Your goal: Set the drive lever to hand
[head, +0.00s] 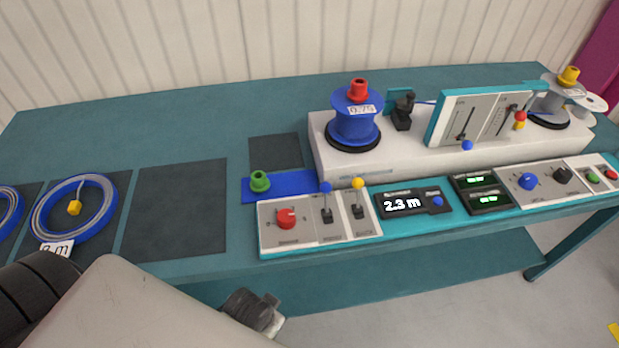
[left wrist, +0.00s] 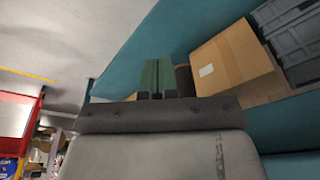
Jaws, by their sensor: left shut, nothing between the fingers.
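The front left control panel (head: 268,240) carries a red knob (head: 286,218), a lever with a blue ball (head: 326,188) and a lever with a yellow ball (head: 358,184). Both levers stand roughly upright. The panel lettering is too small to read, so I cannot tell which one is the drive lever. My left gripper (left wrist: 160,78) is shut and empty in the left wrist view, below the bench top and in front of the bench. In the head view my left arm fills the lower left, short of the panel. My right gripper is not in view.
A blue reel (head: 355,118) stands on the white machine housing behind the panel, beside an upright slider plate (head: 475,118). A display (head: 405,203) reads 2.3 m. A blue cable coil (head: 105,187) lies at left. A cardboard box (left wrist: 232,60) sits on the lower shelf.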

